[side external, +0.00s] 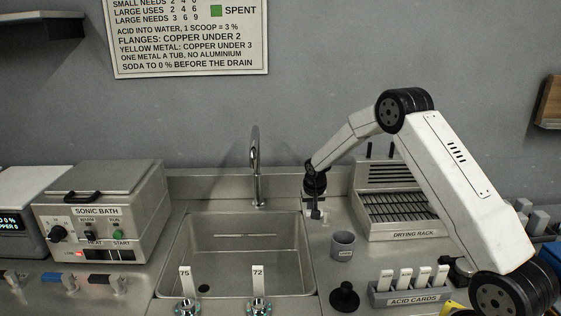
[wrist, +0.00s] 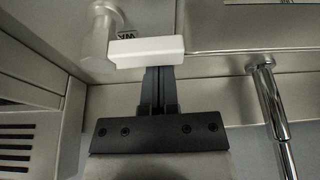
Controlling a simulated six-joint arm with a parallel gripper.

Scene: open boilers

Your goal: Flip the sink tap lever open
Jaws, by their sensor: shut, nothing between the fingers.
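The sink tap lever (wrist: 147,51) is a pale block on a rounded metal post (wrist: 98,35) in the wrist view. My gripper (wrist: 159,72) is shut and empty, with its dark fingertips right at the lever's edge; I cannot tell whether they touch. In the side external view my gripper (side external: 316,212) points down just right of the sink's back corner, and the lever is hard to make out there. The curved metal spout (side external: 256,165) stands behind the sink (side external: 250,262); its shiny pipe also shows in the wrist view (wrist: 272,98).
A drying rack (side external: 400,208) stands close right of my gripper. A grey cup (side external: 343,246), a black knobbed object (side external: 344,298) and an acid cards holder (side external: 408,292) are in front. The sonic bath (side external: 105,210) is left of the sink.

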